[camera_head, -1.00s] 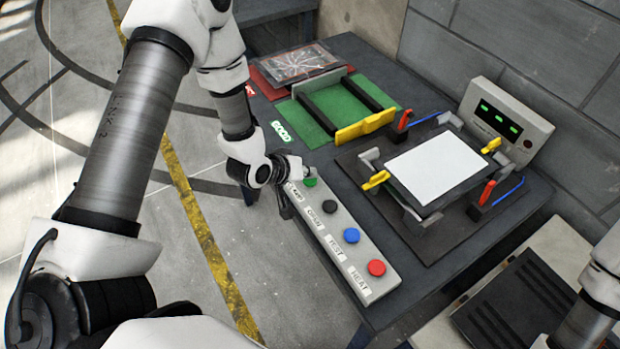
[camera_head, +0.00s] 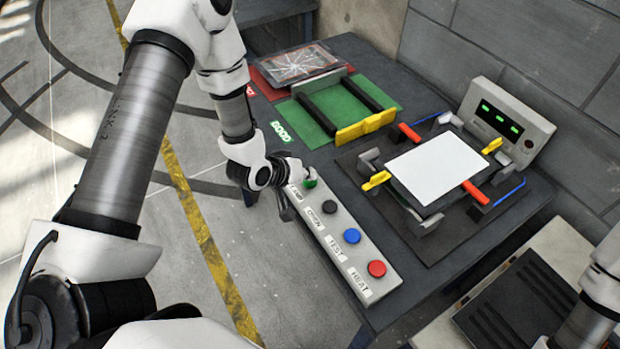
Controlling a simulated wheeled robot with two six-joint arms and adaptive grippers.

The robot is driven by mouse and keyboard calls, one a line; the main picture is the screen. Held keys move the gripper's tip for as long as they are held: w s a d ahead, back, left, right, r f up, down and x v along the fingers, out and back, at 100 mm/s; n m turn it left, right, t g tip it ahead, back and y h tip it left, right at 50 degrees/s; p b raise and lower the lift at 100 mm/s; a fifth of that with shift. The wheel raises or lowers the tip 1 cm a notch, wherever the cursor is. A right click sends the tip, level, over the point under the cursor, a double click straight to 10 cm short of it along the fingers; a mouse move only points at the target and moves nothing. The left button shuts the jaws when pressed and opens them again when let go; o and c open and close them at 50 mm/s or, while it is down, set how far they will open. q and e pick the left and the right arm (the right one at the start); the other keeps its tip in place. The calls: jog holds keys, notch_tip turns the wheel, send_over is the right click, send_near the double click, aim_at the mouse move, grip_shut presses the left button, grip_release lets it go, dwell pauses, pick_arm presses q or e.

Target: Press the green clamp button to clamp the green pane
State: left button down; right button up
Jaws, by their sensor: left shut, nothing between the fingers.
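The green clamp button (camera_head: 311,184) is at the far end of a grey button panel. My left gripper (camera_head: 303,176) is shut and empty, its tip down at this button, partly covering it and seemingly touching it. The pane (camera_head: 438,168) lies flat in the fixture (camera_head: 372,222) on the dark base; its top looks white, not green. Two red clamp arms (camera_head: 475,192) (camera_head: 410,133) lie down flat, pointing in to the pane's edges. Yellow clips (camera_head: 376,180) sit at two other corners. My right gripper is out of view.
Black (camera_head: 329,207), blue (camera_head: 351,236) and red (camera_head: 376,268) buttons follow along the panel. A grey box (camera_head: 507,120) behind the fixture shows three green lights. A green mat (camera_head: 312,128) with black rails and a cracked pane (camera_head: 300,62) on red lie farther back.

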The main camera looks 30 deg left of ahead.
aim_at(307, 182)
pick_arm(q)
jog(key=shift+r+p, duration=0.6)
jog(key=shift+r, duration=0.3)
pick_arm(e)
jog(key=shift+r, duration=0.65)
pick_arm(q)
jog(key=shift+r, duration=0.1)
pick_arm(e)
jog(key=shift+r, duration=0.1)
pick_arm(q)
notch_tip(307, 182, up, 5)
jog(key=p, duration=0.3)
jog(key=shift+p, duration=0.4)
pick_arm(e)
notch_tip(307, 182, up, 4)
jog(key=shift+f, duration=0.15)
jog(key=shift+f, duration=0.1)
pick_arm(q)
jog(key=shift+f, duration=0.2)
